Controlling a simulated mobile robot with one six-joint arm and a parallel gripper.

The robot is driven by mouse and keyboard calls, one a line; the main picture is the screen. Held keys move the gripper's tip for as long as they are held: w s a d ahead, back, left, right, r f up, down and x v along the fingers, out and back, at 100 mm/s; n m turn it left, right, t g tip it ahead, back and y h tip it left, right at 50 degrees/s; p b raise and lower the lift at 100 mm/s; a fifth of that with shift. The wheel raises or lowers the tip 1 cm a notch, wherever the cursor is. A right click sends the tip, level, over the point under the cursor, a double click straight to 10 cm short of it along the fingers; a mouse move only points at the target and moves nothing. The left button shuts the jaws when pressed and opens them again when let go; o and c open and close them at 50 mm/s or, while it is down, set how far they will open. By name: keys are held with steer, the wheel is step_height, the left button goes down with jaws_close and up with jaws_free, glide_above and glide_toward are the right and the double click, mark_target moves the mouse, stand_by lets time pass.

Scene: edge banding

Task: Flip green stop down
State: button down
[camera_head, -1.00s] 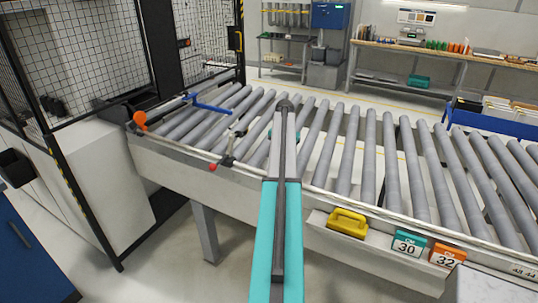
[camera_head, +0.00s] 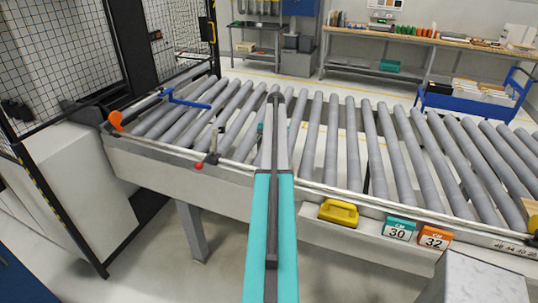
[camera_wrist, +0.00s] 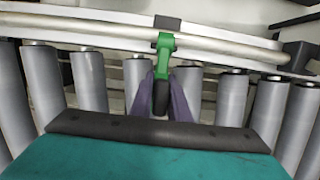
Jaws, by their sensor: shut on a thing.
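The green stop (camera_wrist: 164,58) is a narrow green lever fixed to the pale rail along the conveyor edge in the wrist view. Its dark lower end (camera_wrist: 160,100) lies between the two purplish fingers of my gripper (camera_wrist: 162,88), which is shut on it. The lever points from the rail toward the gripper. In the head view my teal arm reaches over the conveyor and hides most of the gripper and stop. Only a small green-teal patch shows left of the arm.
The roller conveyor (camera_head: 331,145) runs across the head view. A yellow block (camera_head: 338,212) and plates 30 (camera_head: 399,229) and 32 (camera_head: 432,237) are on the right front.

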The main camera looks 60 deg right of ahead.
steer(key=c, duration=1.8)
jaws_free()
steer(key=shift+s+d, duration=0.1)
steer(key=shift+d, duration=0.15)
steer(key=shift+o, duration=0.2)
steer(key=shift+a, duration=0.15)
steer(key=shift+w, duration=0.2)
steer(key=shift+r, duration=0.55)
step_height(320, 180, up, 3)
steer(key=shift+s+r+p, duration=0.1)
steer(key=shift+p, duration=0.85)
steer(key=shift+s+a+f, duration=0.25)
steer(key=shift+s+a, duration=0.05)
steer(key=shift+a, duration=0.2)
steer(key=s+a+r, duration=0.1)
steer(key=s+a, duration=0.6)
steer(key=a, duration=0.5)
steer(key=shift+s+a+r, duration=0.2)
steer(key=shift+s+a, duration=0.1)
steer(key=shift+s, duration=0.1)
